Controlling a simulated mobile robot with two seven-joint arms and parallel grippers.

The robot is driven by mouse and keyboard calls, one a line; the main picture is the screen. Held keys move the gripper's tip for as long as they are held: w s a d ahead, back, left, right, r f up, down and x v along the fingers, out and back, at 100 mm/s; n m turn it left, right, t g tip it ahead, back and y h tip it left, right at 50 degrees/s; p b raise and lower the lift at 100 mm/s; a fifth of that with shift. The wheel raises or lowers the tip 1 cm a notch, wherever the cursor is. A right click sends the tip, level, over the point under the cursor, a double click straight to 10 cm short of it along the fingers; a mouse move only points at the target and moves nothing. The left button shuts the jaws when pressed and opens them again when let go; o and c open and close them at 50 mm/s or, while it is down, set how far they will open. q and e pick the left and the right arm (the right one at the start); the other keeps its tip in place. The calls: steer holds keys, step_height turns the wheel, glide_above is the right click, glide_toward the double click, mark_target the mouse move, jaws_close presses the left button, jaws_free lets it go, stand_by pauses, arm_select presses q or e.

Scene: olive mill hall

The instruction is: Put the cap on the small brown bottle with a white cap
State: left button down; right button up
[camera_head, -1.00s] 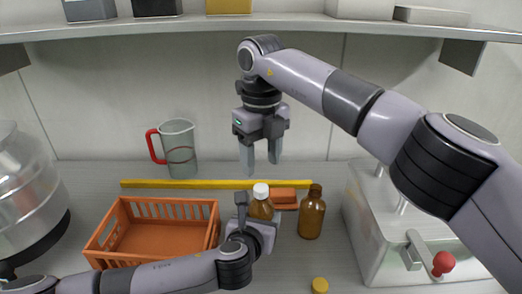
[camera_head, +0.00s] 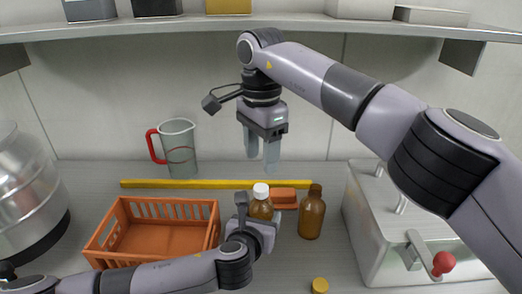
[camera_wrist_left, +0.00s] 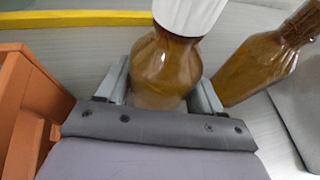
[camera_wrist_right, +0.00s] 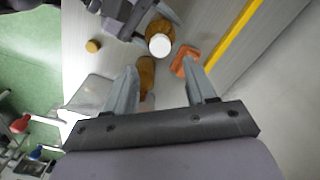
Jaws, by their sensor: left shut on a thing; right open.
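The small brown bottle (camera_head: 261,209) stands upright on the bench with its white cap (camera_head: 261,190) sitting on its top. My left gripper (camera_head: 262,222) is shut around its body from the front; in the left wrist view the bottle (camera_wrist_left: 166,68) is between the fingers, with the white cap (camera_wrist_left: 189,14) above. Whether the cap is screwed tight cannot be told. My right gripper (camera_head: 262,157) hangs open and empty above and behind the bottle, fingers pointing down. In the right wrist view the white cap (camera_wrist_right: 160,44) lies beyond the open fingers (camera_wrist_right: 163,85).
A second brown bottle (camera_head: 312,214) without a cap stands to the right, and a yellow cap (camera_head: 320,285) lies in front. An orange sponge-like block (camera_head: 284,199) and a yellow strip (camera_head: 215,184) lie behind. An orange crate (camera_head: 160,249), a jug (camera_head: 180,148) and a metal machine (camera_head: 375,225) surround them.

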mark_target(261, 187)
steer(key=shift+n, duration=1)
steer(key=shift+f, duration=3.95)
